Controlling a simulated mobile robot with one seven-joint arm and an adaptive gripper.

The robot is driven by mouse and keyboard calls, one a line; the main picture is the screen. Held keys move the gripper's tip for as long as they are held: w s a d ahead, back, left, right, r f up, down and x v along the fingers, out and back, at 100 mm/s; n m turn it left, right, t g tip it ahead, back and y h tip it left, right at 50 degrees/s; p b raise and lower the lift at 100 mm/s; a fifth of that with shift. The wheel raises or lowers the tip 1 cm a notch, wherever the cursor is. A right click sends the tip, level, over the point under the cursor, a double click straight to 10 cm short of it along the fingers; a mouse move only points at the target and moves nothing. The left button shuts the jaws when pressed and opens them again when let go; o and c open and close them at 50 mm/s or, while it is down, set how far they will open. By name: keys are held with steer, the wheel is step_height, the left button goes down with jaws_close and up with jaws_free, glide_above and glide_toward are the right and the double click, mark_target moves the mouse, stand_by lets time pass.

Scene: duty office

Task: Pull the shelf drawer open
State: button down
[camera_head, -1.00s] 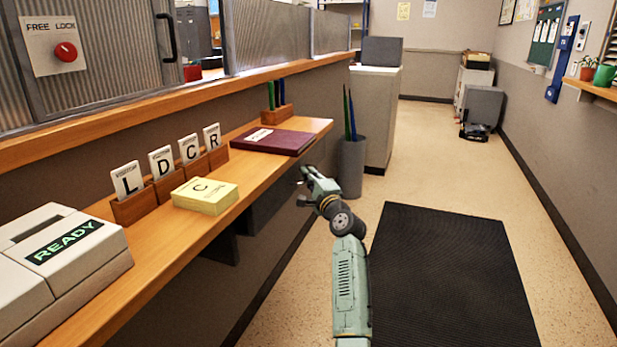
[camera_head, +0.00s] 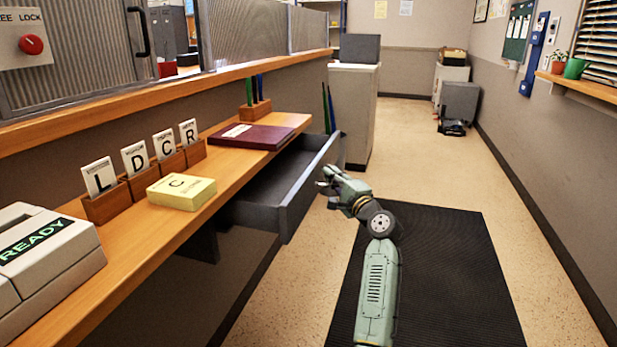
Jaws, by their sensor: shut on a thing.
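The dark grey shelf drawer (camera_head: 287,205) stands pulled out from under the wooden shelf (camera_head: 150,250), in the middle of the camera_head view. Its inside shows and looks empty. My gripper (camera_head: 322,186) is at the outer side of the drawer's front panel, at about its middle. It is shut on the drawer's handle, which is mostly hidden behind the fingers.
On the shelf are a maroon folder (camera_head: 252,136), a yellow card stack (camera_head: 182,191), lettered card holders (camera_head: 108,206) and a grey machine (camera_head: 40,262) marked READY. A bin with rods stands behind the drawer, mostly hidden. A black mat (camera_head: 440,270) lies on open floor to the right.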

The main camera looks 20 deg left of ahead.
steer(key=d, duration=0.5)
steer(key=shift+s+d, duration=0.1)
steer(key=shift+d, duration=0.05)
steer(key=c, duration=1.7)
jaws_free()
steer(key=v, duration=1.2)
steer(key=shift+r, duration=0.1)
steer(key=shift+d, duration=0.1)
